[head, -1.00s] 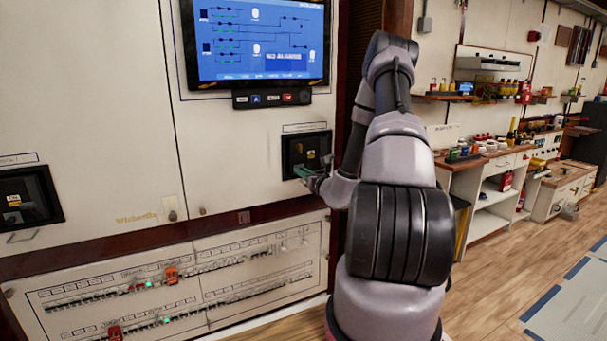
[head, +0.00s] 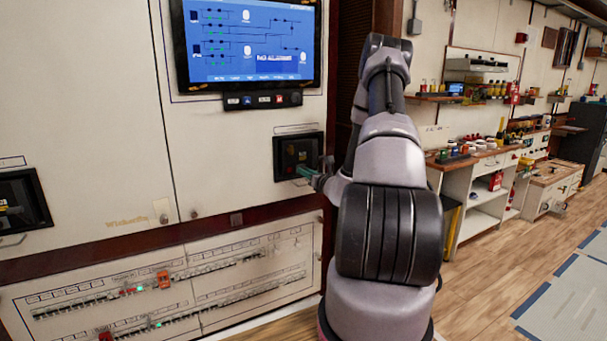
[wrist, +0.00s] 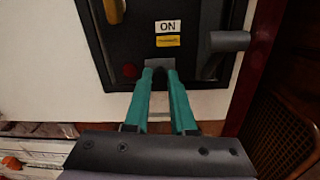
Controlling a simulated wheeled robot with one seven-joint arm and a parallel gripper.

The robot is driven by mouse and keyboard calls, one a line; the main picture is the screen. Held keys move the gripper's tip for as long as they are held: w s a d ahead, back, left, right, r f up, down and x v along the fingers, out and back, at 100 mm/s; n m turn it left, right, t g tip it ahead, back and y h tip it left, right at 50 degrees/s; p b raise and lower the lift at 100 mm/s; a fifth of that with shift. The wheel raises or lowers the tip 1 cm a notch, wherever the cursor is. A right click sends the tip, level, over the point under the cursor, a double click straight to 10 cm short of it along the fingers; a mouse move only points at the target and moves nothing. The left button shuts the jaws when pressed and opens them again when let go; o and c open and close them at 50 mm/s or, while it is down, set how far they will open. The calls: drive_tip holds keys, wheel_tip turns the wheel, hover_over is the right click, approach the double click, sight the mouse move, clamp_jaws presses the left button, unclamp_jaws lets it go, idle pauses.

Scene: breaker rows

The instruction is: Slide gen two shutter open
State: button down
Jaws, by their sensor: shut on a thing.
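In the wrist view the dark face carries a white ON label (wrist: 167,26) above a yellow label (wrist: 167,41). My gripper (wrist: 160,74) has its teal fingers shut on a small grey tab (wrist: 159,62) below these labels, apparently the shutter's. The fingers hide much of the tab. My gripper also shows at the recess's lower right in the head view (head: 304,171).
A grey lever handle (wrist: 230,41) juts out just right of my fingers, and a dark red round spot (wrist: 130,71) lies left of them. Another black recess (head: 40,205) is at far left. A screen (head: 250,40) hangs above.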

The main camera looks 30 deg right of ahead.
drive_tip(key=c, duration=0.7)
unclamp_jaws()
drive_tip(key=shift+d, duration=0.2)
drive_tip(key=shift+c, duration=0.2)
drive_tip(key=s, duration=1)
drive_tip(key=shift+s+d, duration=0.35)
drive_tip(key=shift+s, duration=0.05)
